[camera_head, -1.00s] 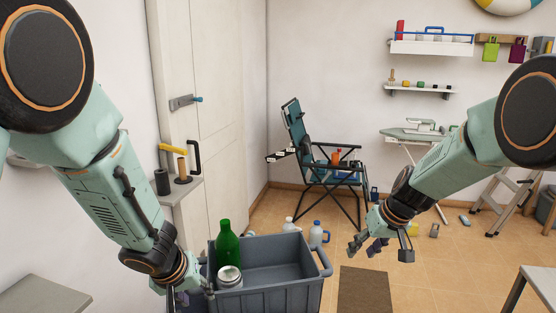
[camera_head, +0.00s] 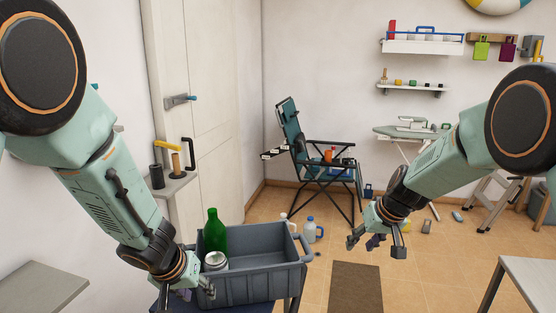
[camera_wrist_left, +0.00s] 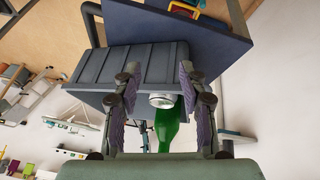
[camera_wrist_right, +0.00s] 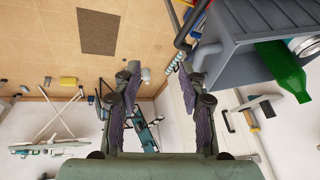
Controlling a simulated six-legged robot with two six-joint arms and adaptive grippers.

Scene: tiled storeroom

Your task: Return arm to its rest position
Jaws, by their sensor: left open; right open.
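My left gripper (camera_head: 188,284) is open at the near left of the grey crate, close to its wall. In the left wrist view its fingers (camera_wrist_left: 160,100) stand apart, with the crate, a can and the bottle showing beyond them. My right gripper (camera_head: 377,240) is open and empty in the air to the right of the crate. Its spread fingers also show in the right wrist view (camera_wrist_right: 160,100). The grey crate (camera_head: 262,287) holds a green bottle (camera_head: 215,235) and a silver-topped can (camera_head: 215,261), both at its left end.
The crate rests on a dark blue surface (camera_head: 170,300). A folding chair (camera_head: 318,165) stands behind. A white jug (camera_head: 312,230) is on the floor. A brown mat (camera_head: 355,288) lies right of the crate. Grey tabletops stand at the left (camera_head: 40,287) and right (camera_head: 535,275) edges.

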